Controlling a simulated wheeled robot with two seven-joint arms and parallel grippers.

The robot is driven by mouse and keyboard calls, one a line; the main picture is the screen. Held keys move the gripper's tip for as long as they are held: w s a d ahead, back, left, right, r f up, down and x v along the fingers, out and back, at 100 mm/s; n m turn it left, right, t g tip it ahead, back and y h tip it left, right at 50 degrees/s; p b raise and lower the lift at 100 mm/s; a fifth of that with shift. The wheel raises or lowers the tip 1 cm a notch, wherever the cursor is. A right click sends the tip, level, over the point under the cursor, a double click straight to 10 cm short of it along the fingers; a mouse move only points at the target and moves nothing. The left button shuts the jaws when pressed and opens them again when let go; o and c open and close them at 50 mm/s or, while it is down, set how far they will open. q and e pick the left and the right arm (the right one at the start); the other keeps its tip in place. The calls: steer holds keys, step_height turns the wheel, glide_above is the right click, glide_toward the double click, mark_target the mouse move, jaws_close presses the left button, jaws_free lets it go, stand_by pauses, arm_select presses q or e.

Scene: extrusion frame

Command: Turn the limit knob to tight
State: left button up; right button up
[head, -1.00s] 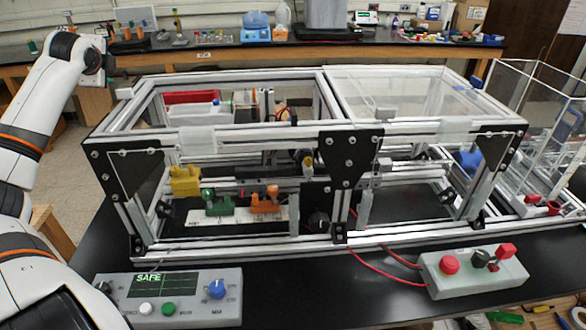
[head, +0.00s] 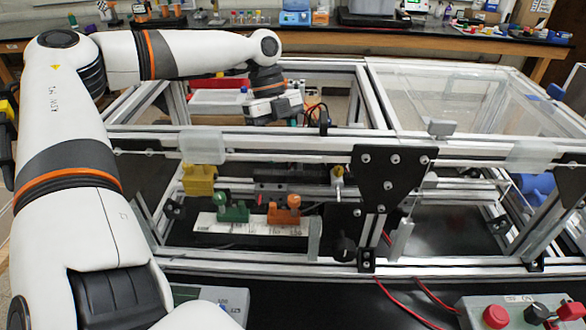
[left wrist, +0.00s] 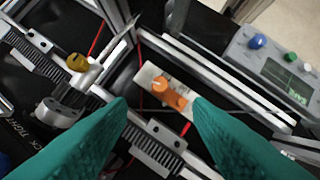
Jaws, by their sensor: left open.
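A black knob (head: 343,249) sits on a dark panel inside the front of the frame, right of the orange clamp. I cannot read a label on it. In the left wrist view, lettering with "TIGHT" (left wrist: 10,130) shows on a dark surface at the left edge, beside a grey rounded part (left wrist: 60,113); I cannot tell whether this is the limit knob. My left gripper (left wrist: 158,100) is open and empty, with teal fingers either side of the orange clamp (left wrist: 168,92) as seen from above. In the head view its body (head: 273,107) hangs over the frame's open top. My right gripper is not in view.
Aluminium rails (head: 270,141) surround the space, and a clear panel (head: 470,95) covers the right bay. A green clamp (head: 232,211), yellow block (head: 199,181) and brass knob (left wrist: 78,62) stand inside. A control box (left wrist: 280,65) and red-button box (head: 515,312) stand in front.

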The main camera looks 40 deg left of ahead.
arm_select(q)
steer(key=p+x, duration=0.2)
steer(key=x, duration=0.7)
steer(key=shift+f, duration=0.1)
steer(key=shift+x, duration=0.85)
steer(key=shift+c, duration=0.4)
steer(key=c, duration=0.9)
